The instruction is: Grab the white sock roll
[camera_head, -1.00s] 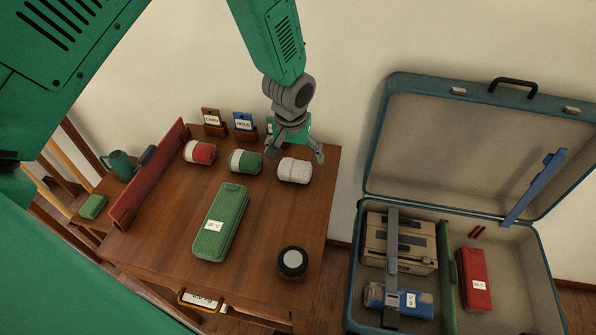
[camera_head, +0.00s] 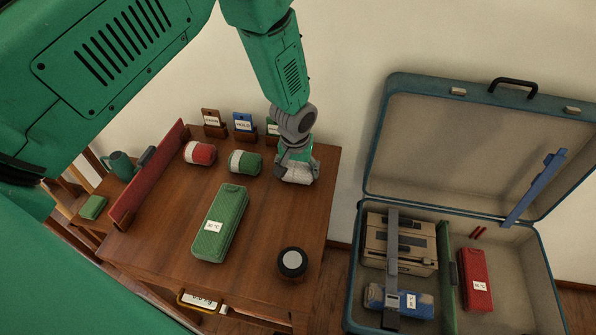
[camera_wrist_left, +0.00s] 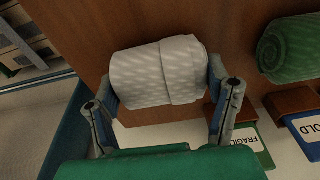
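The white sock roll (camera_wrist_left: 158,72) lies on the wooden table in the left wrist view, between the two fingers of my left gripper (camera_wrist_left: 162,95). One finger is at each end of the roll, very close to it; I cannot tell if they touch it. The fingers are spread wide. In the head view my left gripper (camera_head: 297,172) is down at the table's back right, over the roll and hiding most of it. My right gripper is not in view.
On the table (camera_head: 160,240) are a red-and-white roll (camera_head: 200,153), a green-and-white roll (camera_head: 245,163), a green case (camera_head: 220,224) and a dark round item (camera_head: 292,262). Labelled card holders (camera_head: 243,125) stand behind. An open suitcase (camera_head: 455,205) is at right.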

